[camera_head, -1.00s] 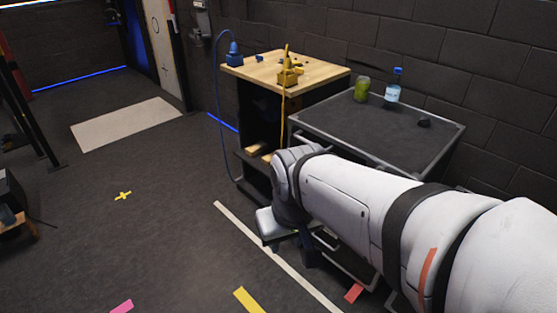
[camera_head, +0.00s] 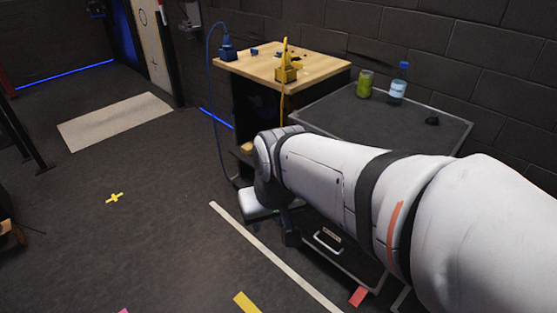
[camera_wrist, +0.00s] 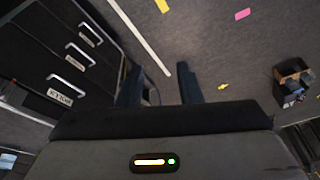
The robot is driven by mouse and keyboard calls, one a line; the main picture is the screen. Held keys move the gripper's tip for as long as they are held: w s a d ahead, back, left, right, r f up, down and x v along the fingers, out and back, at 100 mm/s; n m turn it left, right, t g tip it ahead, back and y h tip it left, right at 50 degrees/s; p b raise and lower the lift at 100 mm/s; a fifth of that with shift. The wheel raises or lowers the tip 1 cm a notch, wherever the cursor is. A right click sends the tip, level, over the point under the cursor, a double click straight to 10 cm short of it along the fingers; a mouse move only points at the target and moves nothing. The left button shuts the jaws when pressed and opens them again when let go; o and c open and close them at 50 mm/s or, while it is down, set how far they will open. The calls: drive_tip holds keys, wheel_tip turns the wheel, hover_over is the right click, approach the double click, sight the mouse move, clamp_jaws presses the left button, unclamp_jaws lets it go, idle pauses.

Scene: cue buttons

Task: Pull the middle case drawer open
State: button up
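The dark case shows in the head view with its grey-edged top (camera_head: 318,119), and most of its front is hidden by my arm. One drawer handle (camera_head: 328,240) shows below the arm. In the wrist view, the case front is at the left with three pale bar handles; the middle drawer's handle (camera_wrist: 77,55) lies between the other two. The drawers look shut. My gripper (camera_wrist: 160,88) is open and empty, its fingers spread, to the right of the handles and apart from them. In the head view, my gripper (camera_head: 290,236) hangs beside the case front, partly hidden.
A wooden-topped stand (camera_head: 255,66) with blue and yellow items is left of the case. A green can (camera_head: 365,84), a bottle (camera_head: 398,88) and a small dark object (camera_head: 432,121) stand on the case. Floor in front is open, with tape marks. A small box (camera_wrist: 292,80) sits apart.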

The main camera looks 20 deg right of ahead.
drive_tip(key=w+f+m+t+b, duration=0.2)
drive_tip(key=w+m+t+b, duration=0.15)
drive_tip(key=w, duration=0.85)
drive_tip(key=w+f+m+t+b, duration=0.3)
drive_tip(key=w+m+b, duration=0.15)
drive_tip(key=w, duration=0.75)
drive_tip(key=w+d+f+m+t+h+b, duration=0.1)
drive_tip(key=w+d+f+m+h+b, duration=0.35)
drive_tip(key=w+d, duration=0.3)
drive_tip(key=w+d+f+m+t+h+b, duration=0.25)
drive_tip(key=w+d+f+m+b, duration=0.35)
drive_tip(key=w, duration=0.3)
drive_tip(key=d+f+m+g+h+b, duration=0.65)
drive_tip(key=d+f+m, duration=0.35)
drive_tip(key=d+f, duration=0.25)
drive_tip(key=s+d+f+m+g+h+b, duration=0.1)
drive_tip(key=s+f+m+g+b, duration=0.1)
drive_tip(key=s+f+m+g, duration=0.3)
drive_tip(key=s+d+f+m+g+b, duration=0.1)
drive_tip(key=s+f+m+g+b, duration=0.1)
drive_tip(key=f+g, duration=0.35)
drive_tip(key=s+d+f+m+g+h+b, duration=0.1)
drive_tip(key=s+f+m+g, duration=0.2)
drive_tip(key=f, duration=0.5)
drive_tip(key=b+x, duration=0.2)
drive_tip(key=x, duration=0.6)
drive_tip(key=shift+s+b, duration=0.15)
drive_tip(key=shift+b, duration=0.15)
